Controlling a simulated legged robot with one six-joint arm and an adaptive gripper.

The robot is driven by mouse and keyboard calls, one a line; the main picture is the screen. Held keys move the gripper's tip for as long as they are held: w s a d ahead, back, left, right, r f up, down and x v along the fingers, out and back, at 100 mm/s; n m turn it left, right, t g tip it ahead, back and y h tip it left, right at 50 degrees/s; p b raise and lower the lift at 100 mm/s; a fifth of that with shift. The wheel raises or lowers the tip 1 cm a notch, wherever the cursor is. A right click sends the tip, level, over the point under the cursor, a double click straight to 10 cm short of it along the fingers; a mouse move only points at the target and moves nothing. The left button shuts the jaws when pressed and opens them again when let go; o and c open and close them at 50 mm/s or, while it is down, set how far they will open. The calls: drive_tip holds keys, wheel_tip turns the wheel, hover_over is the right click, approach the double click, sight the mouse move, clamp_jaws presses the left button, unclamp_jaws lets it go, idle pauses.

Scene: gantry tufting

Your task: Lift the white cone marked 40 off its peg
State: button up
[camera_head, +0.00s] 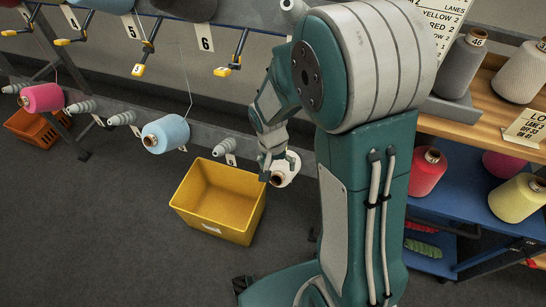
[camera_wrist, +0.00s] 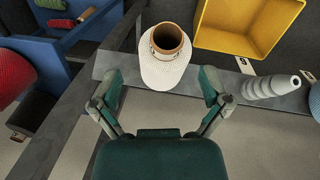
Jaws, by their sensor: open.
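A white cone (camera_wrist: 162,72) with a brown core opening sits between the two fingers of my gripper (camera_wrist: 163,88) in the wrist view. The fingers stand apart on either side of it, with gaps showing. In the head view the white cone (camera_head: 289,171) is at the rail, just right of the yellow bin, and my gripper (camera_head: 277,168) is at it, partly covering it. No number is readable on this cone, and its peg is hidden.
A yellow bin (camera_head: 216,201) stands on the floor below the rail. Bare grey pegs (camera_head: 224,147) and a light blue cone (camera_head: 166,134) are to the left. A wooden shelf (camera_head: 505,117) and a blue cart (camera_head: 463,213) with cones stand at the right.

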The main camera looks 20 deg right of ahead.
sight(276, 179)
drive_tip(key=f, duration=0.4)
drive_tip(key=a+f, duration=0.1)
drive_tip(key=f, duration=0.1)
drive_tip(key=shift+s, duration=0.15)
drive_tip(key=shift+d+f, duration=0.1)
drive_tip(key=shift+f, duration=0.05)
drive_tip(key=shift+d, duration=0.4)
drive_tip(key=shift+a, duration=0.25)
clamp_jaws()
drive_tip(key=c, duration=1.1)
unclamp_jaws()
clamp_jaws()
drive_tip(key=shift+s+a+r, duration=0.25)
drive_tip(key=shift+s+r, duration=0.15)
